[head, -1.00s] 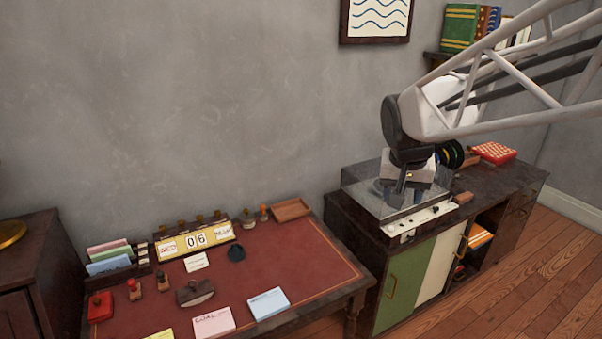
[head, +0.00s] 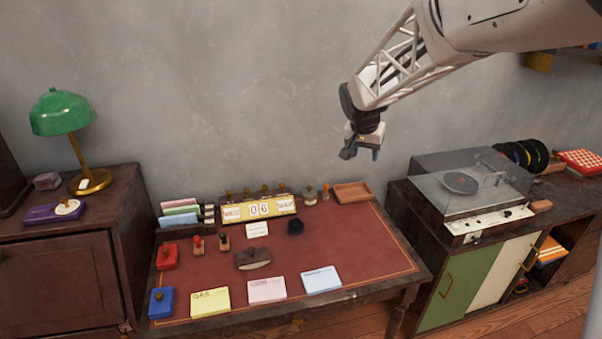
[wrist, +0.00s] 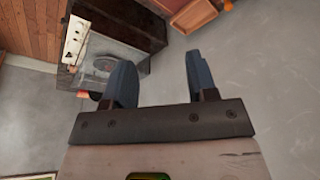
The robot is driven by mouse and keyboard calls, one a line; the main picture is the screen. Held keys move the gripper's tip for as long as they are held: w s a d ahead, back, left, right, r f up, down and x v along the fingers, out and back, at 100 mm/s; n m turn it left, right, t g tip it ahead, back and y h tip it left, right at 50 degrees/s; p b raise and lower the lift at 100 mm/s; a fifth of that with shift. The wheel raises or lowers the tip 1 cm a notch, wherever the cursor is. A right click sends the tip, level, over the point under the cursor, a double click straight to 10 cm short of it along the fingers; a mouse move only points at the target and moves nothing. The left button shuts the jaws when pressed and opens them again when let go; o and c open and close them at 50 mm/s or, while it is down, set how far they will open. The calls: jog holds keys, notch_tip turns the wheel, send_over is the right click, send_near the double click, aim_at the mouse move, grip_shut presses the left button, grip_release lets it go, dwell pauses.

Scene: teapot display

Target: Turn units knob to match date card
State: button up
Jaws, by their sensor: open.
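The yellow perpetual calendar (head: 257,209) stands at the back of the red-topped desk (head: 340,245). Its middle windows read "06", with smaller windows on either side that are too small to read surely. Several brass-coloured knobs (head: 265,189) line its top edge. A white date card (head: 257,230) leans just in front of it; its writing is not legible. My gripper (head: 359,154) is open and empty, high in the air to the upper right of the calendar and well apart from it. In the wrist view, its two dark fingers (wrist: 157,80) are spread with nothing between them.
A black inkwell (head: 295,227), stamps (head: 197,244) and a wooden tray (head: 352,193) surround the calendar. A rocker blotter (head: 253,259) and coloured card stacks (head: 267,290) lie in front. A record player (head: 470,185) stands right, a green lamp (head: 62,113) left.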

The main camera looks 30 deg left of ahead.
jog(key=w+a+f, duration=0.1)
jog(key=a+f, duration=0.3)
jog(key=a, duration=0.5)
jog(key=w+a+f, duration=0.1)
jog(key=a+f, duration=0.3)
jog(key=a, duration=0.5)
jog(key=n+y, duration=0.1)
send_near(264, 187)
jog(key=shift+a+f+t, duration=0.1)
jog(key=shift+f+t, duration=0.3)
jog(key=shift+f, duration=0.2)
jog(key=shift+w+f, duration=0.1)
jog(key=shift+x, duration=3.8)
jog(key=shift+c, duration=0.4)
jog(key=c, duration=0.8)
